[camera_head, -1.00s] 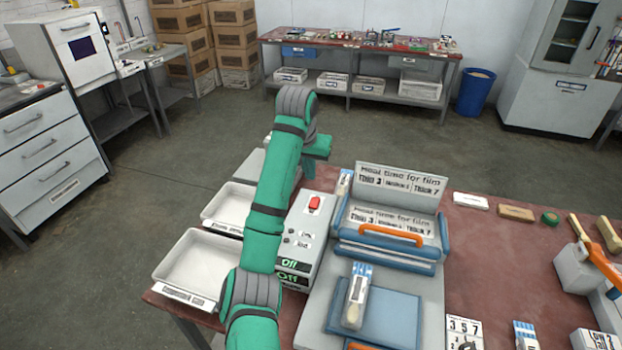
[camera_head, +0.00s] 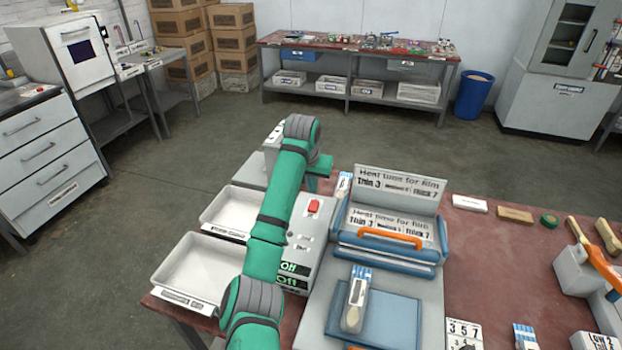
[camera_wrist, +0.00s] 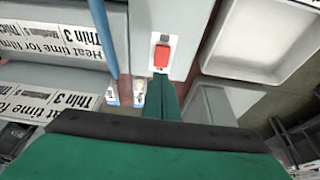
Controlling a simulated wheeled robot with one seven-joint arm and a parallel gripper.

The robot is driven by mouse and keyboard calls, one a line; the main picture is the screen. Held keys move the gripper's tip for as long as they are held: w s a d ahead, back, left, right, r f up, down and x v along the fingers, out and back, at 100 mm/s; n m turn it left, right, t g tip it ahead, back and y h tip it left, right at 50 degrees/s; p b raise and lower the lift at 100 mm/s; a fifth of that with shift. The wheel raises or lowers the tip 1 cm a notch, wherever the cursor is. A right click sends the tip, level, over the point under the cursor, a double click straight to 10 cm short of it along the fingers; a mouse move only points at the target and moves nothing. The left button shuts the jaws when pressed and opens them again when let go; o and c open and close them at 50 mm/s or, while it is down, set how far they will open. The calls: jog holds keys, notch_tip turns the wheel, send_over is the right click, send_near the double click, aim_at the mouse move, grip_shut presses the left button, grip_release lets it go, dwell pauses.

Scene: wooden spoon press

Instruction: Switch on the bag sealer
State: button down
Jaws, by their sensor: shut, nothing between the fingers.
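The bag sealer (camera_head: 391,262) has a blue frame and an orange handle (camera_head: 391,236). Its grey control box (camera_head: 318,230) stands to its left, with a red switch (camera_head: 314,206) near the far end and green "Off" displays (camera_head: 293,267) at the near end. My green gripper (camera_head: 312,185) is over the far end of the box, just beyond the switch. In the wrist view, the shut, empty fingers (camera_wrist: 162,97) point at the red switch (camera_wrist: 161,57), close to its edge. I cannot tell whether they touch it. My arm hides part of the box.
White trays (camera_head: 195,270) stand left of the box. A heat-time sign (camera_head: 400,185) rises behind the sealer. A filled bag (camera_head: 355,303) lies on the blue plate (camera_head: 392,325). The red tabletop (camera_head: 500,260) has some bare room at right.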

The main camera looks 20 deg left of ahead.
aim_at(313, 206)
jog(key=shift+s+x, duration=0.2)
jog(key=shift+x, duration=1.2)
jog(key=shift+s+x, duration=0.15)
jog(key=shift+x, duration=1.3)
jog(key=shift+f, duration=0.1)
jog(key=shift+w+f, duration=0.15)
jog(key=shift+f, duration=0.05)
jog(key=shift+s+f, duration=0.1)
jog(key=shift+s, duration=0.1)
jog(key=shift+s+f, duration=0.1)
jog(key=shift+s, duration=0.55)
jog(key=v, duration=1.4)
jog(key=shift+w+r, duration=0.25)
jog(key=shift+r, duration=0.05)
